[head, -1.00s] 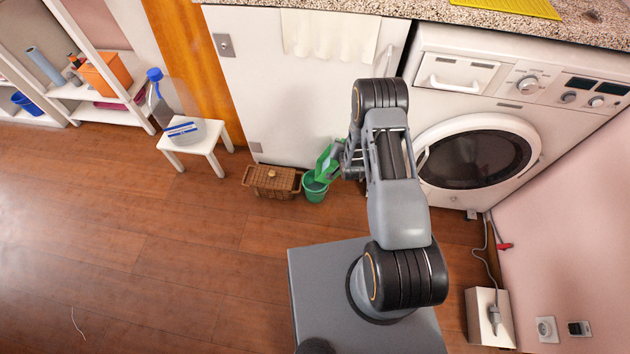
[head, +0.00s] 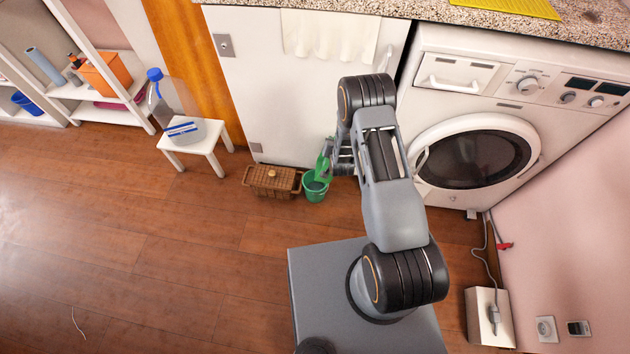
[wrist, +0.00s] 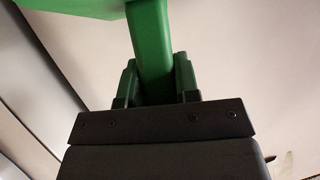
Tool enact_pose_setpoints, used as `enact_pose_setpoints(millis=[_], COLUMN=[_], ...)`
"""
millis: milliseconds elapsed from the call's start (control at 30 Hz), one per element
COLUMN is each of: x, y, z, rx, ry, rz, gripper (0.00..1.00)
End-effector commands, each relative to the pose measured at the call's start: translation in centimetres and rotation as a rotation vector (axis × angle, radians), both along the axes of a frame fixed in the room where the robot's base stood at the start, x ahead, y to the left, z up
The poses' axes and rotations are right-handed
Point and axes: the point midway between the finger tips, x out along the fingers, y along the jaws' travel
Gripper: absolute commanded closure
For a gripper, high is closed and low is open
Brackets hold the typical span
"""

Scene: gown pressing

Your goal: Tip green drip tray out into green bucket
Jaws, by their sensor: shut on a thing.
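The green drip tray (head: 323,165) is held tilted, close to upright, above the green bucket (head: 315,188), which stands upright on the floor. Part of the tray is hidden behind my arm in the head view. In the wrist view my gripper (wrist: 154,82) is shut on the green handle (wrist: 152,45) of the tray, and the tray's body (wrist: 75,8) shows at the top edge. Some grey-green is visible inside the bucket, but I cannot tell what it is. I cannot see anything falling from the tray.
A wicker basket (head: 272,181) stands just left of the bucket, against the white cabinet (head: 300,105). The washing machine (head: 470,155) is to the right. A white stool (head: 197,146) holds a bottle (head: 160,98).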

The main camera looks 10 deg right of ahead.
Motion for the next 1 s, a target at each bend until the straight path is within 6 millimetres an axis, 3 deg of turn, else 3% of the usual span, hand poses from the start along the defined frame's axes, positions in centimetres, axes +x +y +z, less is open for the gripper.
enact_pose_setpoints(millis=[400, 700, 1000], x=[0.1, 0.6, 0.7], y=[0.1, 2.1, 2.6], z=[0.1, 0.7, 0.8], rx=[-0.001, -0.094, -0.125], ry=[-0.002, 0.02, 0.03], rz=[0.0, 0.002, 0.0], gripper=[0.97, 0.97, 0.97])
